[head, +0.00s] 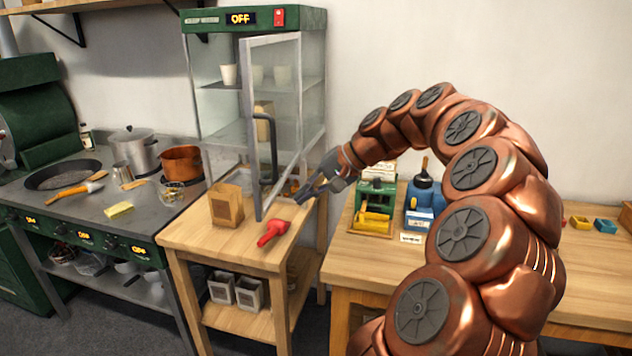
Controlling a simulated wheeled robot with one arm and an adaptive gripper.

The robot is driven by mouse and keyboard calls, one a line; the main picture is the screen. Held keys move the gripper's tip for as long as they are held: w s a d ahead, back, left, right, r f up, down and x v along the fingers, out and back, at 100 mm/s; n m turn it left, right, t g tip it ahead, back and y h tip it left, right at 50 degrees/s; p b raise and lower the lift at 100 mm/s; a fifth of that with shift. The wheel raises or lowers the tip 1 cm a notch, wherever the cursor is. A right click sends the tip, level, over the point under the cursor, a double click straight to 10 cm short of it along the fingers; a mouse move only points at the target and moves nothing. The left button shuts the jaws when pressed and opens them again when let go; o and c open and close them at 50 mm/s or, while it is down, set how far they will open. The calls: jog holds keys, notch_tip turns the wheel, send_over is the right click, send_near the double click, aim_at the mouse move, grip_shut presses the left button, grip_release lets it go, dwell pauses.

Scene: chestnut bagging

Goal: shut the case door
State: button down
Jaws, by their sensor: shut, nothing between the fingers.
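The display case (313,100) is a tall glass cabinet with a green top on a wooden stand. Its glass door (249,100) has a pale metal frame and stands open, swung out toward me. The door appears hinged at the case's right side, with its free edge near the stand's front. A dark vertical handle (273,150) is on the door near that free edge. My gripper (303,195) is shut and empty, low at the right of the door, on the handle's side. Whether it touches the door I cannot tell.
A paper bag (226,205) and a red tool (272,232) lie on the stand (200,240) by the door. Cups (229,75) stand inside the case. Left is a stove (75,215) with pans; right is a table (480,240) with small devices.

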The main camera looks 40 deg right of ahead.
aim_at(265, 208)
jog(key=w+a, duration=0.1)
jog(key=w+a+f+p, duration=0.2)
jog(key=w, duration=0.1)
jog(key=shift+w+f, duration=0.1)
jog(key=shift+w+a+f, duration=0.1)
jog(key=shift+w+a, duration=0.4)
jog(key=shift+w, duration=0.1)
